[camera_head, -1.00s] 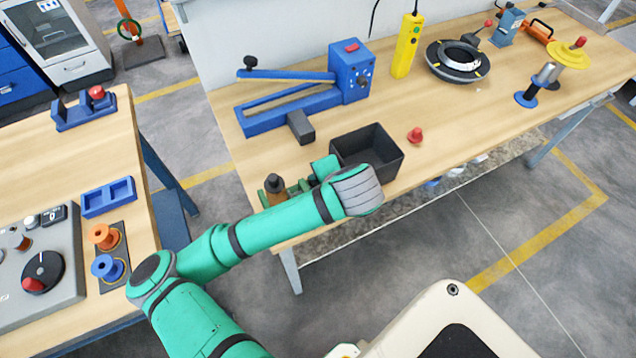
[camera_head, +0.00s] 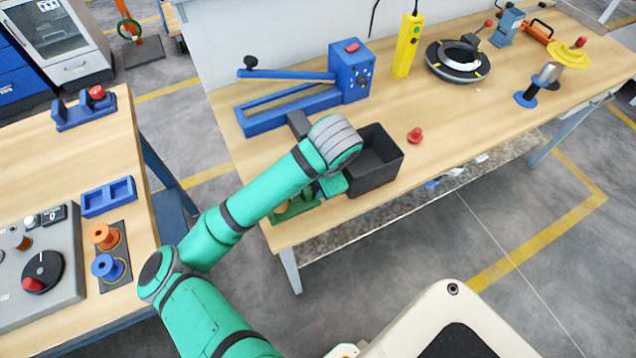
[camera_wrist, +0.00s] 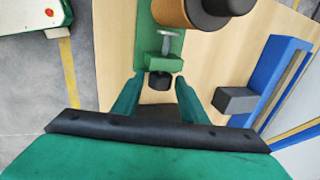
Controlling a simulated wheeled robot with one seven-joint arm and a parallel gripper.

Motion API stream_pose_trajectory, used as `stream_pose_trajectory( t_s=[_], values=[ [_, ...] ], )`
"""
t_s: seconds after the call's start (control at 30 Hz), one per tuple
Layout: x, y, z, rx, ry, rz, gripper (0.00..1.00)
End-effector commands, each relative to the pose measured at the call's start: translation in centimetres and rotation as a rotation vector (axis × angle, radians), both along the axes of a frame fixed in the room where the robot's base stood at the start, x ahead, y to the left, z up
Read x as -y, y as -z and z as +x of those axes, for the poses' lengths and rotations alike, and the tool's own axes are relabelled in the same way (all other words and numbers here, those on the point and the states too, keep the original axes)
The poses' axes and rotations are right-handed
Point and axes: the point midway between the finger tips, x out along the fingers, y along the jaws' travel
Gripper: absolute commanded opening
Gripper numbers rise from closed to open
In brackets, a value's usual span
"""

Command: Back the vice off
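The green vice (camera_wrist: 158,42) is at the top of the wrist view, with a grey screw and a black knob (camera_wrist: 160,81) at its near end. A brown-orange round piece with a dark top (camera_wrist: 185,12) sits at the vice, cut off by the frame edge. My gripper (camera_wrist: 156,88) is open. Its two green fingers point toward the vice, one to each side of the knob in the picture, with visible gaps. I cannot tell the depth between fingertips and knob. In the head view my arm hides most of the vice (camera_head: 293,210).
A black bin (camera_head: 378,185) stands close to the right of my wrist. A blue lever device (camera_head: 290,110) with a dark grey block (camera_wrist: 236,100) lies behind the vice. A red knob-shaped piece (camera_head: 415,135) is on the bench right of the bin.

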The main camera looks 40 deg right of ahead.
Motion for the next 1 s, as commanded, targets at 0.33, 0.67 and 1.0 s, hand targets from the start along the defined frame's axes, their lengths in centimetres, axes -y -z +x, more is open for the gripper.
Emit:
stream_pose_trajectory(
  t_s=[0.33, 0.67, 1.0],
  values=[
    [0.06, -0.04, 0.34, -0.057, -0.004, 0.015, 0.39],
    [0.2, -0.18, 0.9, -0.296, -0.002, 0.071, 0.39],
    [0.2, -0.15, 0.92, -0.318, -0.002, 0.076, 0.39]
  ],
)
